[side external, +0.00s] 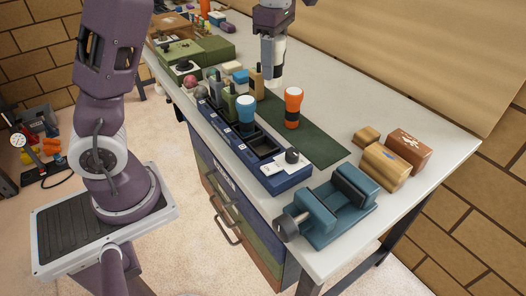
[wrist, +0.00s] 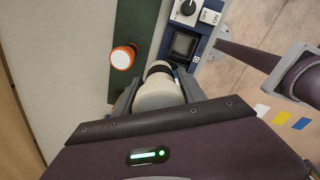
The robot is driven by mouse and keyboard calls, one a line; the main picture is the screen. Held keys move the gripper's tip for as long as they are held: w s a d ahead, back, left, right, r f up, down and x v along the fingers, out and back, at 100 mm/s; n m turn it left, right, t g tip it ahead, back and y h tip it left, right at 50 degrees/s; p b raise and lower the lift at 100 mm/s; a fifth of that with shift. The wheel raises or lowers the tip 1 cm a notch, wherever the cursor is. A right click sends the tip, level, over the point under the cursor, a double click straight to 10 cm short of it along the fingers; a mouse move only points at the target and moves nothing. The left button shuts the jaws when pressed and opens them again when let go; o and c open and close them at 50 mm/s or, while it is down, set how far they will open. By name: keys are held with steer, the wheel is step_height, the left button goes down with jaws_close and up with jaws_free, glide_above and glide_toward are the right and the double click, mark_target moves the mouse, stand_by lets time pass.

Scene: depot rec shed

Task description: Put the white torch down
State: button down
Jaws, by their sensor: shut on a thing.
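My gripper (side external: 272,45) is shut on the white torch (side external: 276,72), which hangs upright below it. In the wrist view the white torch (wrist: 157,94) sits between the two fingers (wrist: 158,97). Its lower end appears to be in the air over the bench, behind the orange torch; the exact height is hard to tell. The orange torch (side external: 292,107) stands on the dark green mat (side external: 318,148), and it also shows in the wrist view (wrist: 122,57). A blue-and-white torch (side external: 246,108) stands in the blue divided tray (side external: 285,180).
The tray has a knob (side external: 292,156) at its near end and several upright items at its far end. A teal vise (side external: 325,212) and wooden boxes (side external: 384,166) are at the near right. Green cases (side external: 183,50) are at the far left. The mat's near end is bare.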

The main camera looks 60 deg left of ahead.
steer(key=s+d+f, duration=0.1)
steer(key=s+d, duration=0.3)
steer(key=s, duration=0.1)
steer(key=shift+m, duration=0.3)
steer(key=f, duration=1.5)
steer(key=shift+s+a+f, duration=0.1)
steer(key=shift+a+f, duration=0.1)
steer(key=shift+f, duration=0.05)
steer(key=c, duration=0.7)
jaws_free()
steer(key=shift+f, duration=0.1)
steer(key=shift+o, duration=0.2)
